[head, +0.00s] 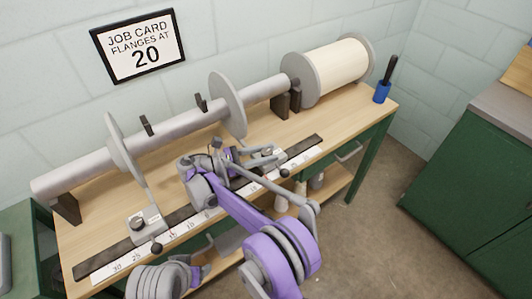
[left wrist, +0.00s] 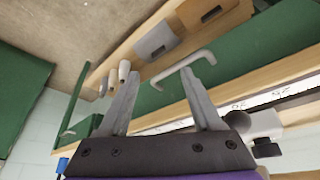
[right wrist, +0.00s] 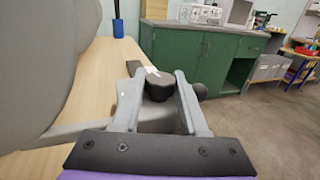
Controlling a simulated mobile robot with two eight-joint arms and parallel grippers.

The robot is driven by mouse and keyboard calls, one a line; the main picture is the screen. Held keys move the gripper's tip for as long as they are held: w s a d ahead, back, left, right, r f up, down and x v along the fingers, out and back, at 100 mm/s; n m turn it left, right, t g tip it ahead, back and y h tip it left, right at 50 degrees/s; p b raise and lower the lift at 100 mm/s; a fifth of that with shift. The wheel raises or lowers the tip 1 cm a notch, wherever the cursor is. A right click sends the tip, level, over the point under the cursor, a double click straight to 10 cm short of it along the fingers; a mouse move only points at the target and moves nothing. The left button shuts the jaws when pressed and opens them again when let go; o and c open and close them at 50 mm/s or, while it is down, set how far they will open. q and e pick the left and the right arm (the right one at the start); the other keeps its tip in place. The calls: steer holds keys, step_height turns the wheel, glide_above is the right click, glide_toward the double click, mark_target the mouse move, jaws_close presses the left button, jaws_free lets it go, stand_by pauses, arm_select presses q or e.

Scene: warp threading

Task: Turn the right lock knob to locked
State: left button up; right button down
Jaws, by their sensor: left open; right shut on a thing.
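The right lock knob (right wrist: 158,86) is a dark round knob on the grey right carriage, between my right gripper's fingers in the right wrist view. My right gripper (head: 246,163) is shut on it; in the head view my arm and gripper largely hide the knob. The right carriage (head: 270,155) sits on the dark rail under the right flange (head: 228,105). The left carriage (head: 150,220) has its own dark knob. My left gripper (left wrist: 160,78) is open and empty, below the bench front, with a pale handle (left wrist: 195,62) beyond it.
A job card (head: 138,46) reads flanges at 20. A green cabinet (head: 475,175) stands right.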

mark_target(261, 155)
steer(key=shift+c, duration=2.2)
jaws_free()
steer(key=v, duration=0.5)
steer(key=a+p, duration=0.1)
steer(key=p, duration=0.2)
steer(key=shift+s+a+r, duration=0.2)
steer(key=shift+a+r, duration=0.1)
steer(key=shift+a, duration=0.05)
steer(key=shift+s+a+f+p, duration=0.1)
steer(key=shift+a+f+p, duration=0.15)
steer(key=shift+p, duration=0.4)
steer(key=shift+a, duration=0.1)
